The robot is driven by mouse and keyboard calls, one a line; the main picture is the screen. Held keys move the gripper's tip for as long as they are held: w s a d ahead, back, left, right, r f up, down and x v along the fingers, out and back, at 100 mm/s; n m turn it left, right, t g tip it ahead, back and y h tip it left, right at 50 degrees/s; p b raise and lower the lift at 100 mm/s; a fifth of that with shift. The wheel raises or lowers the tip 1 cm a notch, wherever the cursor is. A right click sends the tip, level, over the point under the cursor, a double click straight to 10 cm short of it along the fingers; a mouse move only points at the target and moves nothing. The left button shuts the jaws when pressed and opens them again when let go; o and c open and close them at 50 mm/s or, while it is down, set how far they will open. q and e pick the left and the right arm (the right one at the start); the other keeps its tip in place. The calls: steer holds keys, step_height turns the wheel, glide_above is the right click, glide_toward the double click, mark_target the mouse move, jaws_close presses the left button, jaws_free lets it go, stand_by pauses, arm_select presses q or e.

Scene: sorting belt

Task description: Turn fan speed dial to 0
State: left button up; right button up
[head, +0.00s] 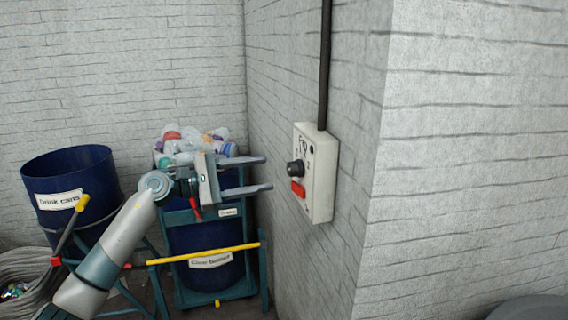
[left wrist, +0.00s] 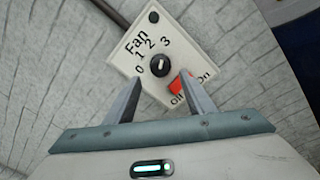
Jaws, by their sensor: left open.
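The fan speed dial (head: 295,168) is a black round knob on a white wall-mounted control box (head: 322,180). In the left wrist view the dial (left wrist: 160,65) has 0, 1, 2 and 3 printed around it, under the word Fan. Its pale mark points roughly up the picture, towards the 2 and 3 side; the exact setting is hard to tell. My left gripper (head: 267,173) is open and empty, its fingers pointing at the box, a short gap from the dial. In the left wrist view the dial lies between and beyond the fingertips (left wrist: 160,80). My right gripper is not in view.
A red switch (head: 297,188) marked Off and On sits just below the dial, close to one finger. A dark conduit (head: 325,60) runs up from the box. A blue drink cans bin (head: 75,190) and a bin of bottles (head: 205,240) stand left, behind my arm.

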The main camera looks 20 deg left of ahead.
mark_target(288, 169)
arm_select(q)
steer(key=p+x, duration=0.2)
steer(key=x, duration=0.3)
steer(key=shift+w+d+r, duration=0.15)
steer(key=shift+d, duration=0.1)
steer(key=shift+w+d+p, duration=0.35)
steer(key=shift+w+d, duration=0.1)
steer(key=shift+d, duration=0.15)
steer(key=c, duration=1.1)
